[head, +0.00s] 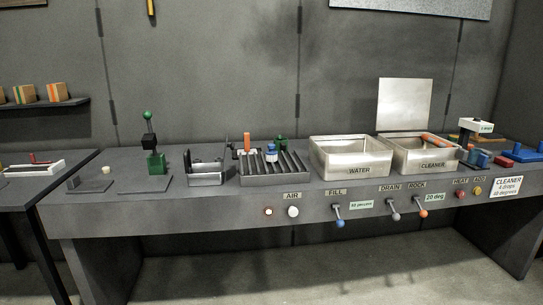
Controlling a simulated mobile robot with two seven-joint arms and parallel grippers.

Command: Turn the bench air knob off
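A round white knob (293,211) sits on the front face of the grey bench, under the "AIR" label (292,195). A smaller round light (268,211), pale with a reddish rim, is just left of it. The knob's turn position cannot be told at this size. Neither of my grippers is in view.
The front face also carries a blue-tipped fill lever (339,223), a drain lever (395,216), an orange-tipped rock lever (423,213) and heat and add buttons (461,194). On top are a slotted rack (275,180), a water basin (350,156) and a cleaner basin (402,158). Floor in front is clear.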

